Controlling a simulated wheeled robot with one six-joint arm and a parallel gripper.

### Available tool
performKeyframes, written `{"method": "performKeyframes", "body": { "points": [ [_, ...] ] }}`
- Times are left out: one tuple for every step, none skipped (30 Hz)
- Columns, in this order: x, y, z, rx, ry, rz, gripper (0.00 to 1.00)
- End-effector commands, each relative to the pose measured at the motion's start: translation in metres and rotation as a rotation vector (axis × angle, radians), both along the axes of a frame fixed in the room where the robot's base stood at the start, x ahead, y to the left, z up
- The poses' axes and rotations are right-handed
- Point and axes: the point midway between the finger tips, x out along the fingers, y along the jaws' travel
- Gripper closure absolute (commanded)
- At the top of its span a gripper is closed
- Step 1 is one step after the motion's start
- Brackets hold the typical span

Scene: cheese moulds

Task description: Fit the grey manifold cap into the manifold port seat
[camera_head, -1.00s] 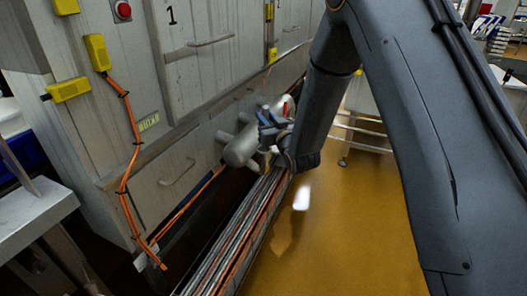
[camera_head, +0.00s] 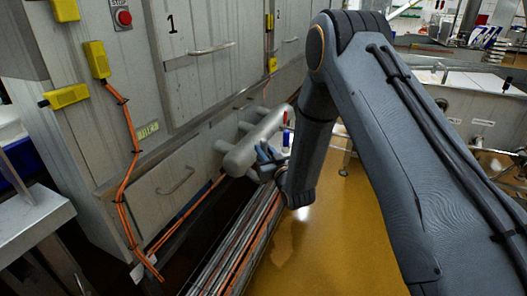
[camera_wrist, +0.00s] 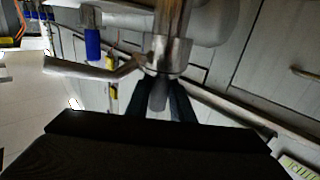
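The grey manifold (camera_head: 243,152) is a thick rounded pipe with short stubs, beside the cabinet front in the head view. Its body (camera_wrist: 215,22) crosses the top of the wrist view. A metal port seat (camera_wrist: 168,60) with a collar comes down from it. My gripper (camera_wrist: 160,108) has its two dark fingers on both sides of a small grey cylinder, which looks like the manifold cap (camera_wrist: 158,94). The cap lines up with the port's end and looks close against it; how deep it sits is hidden. In the head view my gripper (camera_head: 268,160) is beside the manifold's near end.
A blue-ended part (camera_wrist: 93,42) and a pale bent bar (camera_wrist: 95,70) lie left of the port in the wrist view. Cabinet doors (camera_head: 205,75) with handles stand behind. Cable rails (camera_head: 235,250) run below. The yellow floor (camera_head: 325,250) is open at right.

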Motion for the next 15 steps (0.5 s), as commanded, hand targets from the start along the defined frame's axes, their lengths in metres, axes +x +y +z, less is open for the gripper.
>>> {"method": "performKeyframes", "body": {
  "points": [
    [0.0000,-0.0001,-0.0001,0.000,0.000,0.000,0.71],
    [0.0000,-0.0001,0.0000,0.000,0.000,0.000,0.66],
    [0.0000,-0.0001,0.0000,0.000,0.001,0.000,0.61],
    [0.0000,-0.0001,-0.0001,0.000,0.001,0.000,0.61],
    [0.0000,-0.0001,-0.0001,0.000,0.001,0.000,0.61],
    [-0.0001,-0.0002,-0.0001,0.000,0.001,0.000,0.61],
    [-0.0001,-0.0002,-0.0001,0.000,0.001,0.000,0.61],
    [0.0000,-0.0002,0.0000,0.000,0.001,0.000,0.61],
    [-0.0001,-0.0002,-0.0001,0.000,0.001,0.000,0.61],
    [-0.0001,-0.0002,-0.0001,0.000,0.001,0.000,0.61],
    [-0.0002,-0.0002,-0.0001,0.000,0.001,0.000,0.61],
    [-0.0009,-0.0006,-0.0001,0.000,0.001,0.000,0.61],
    [-0.0019,-0.0011,-0.0001,0.000,0.001,0.000,0.61],
    [-0.0033,-0.0019,-0.0002,-0.001,0.002,0.000,0.61],
    [-0.0063,-0.0034,-0.0004,-0.001,0.002,0.000,0.61]
  ]
}}
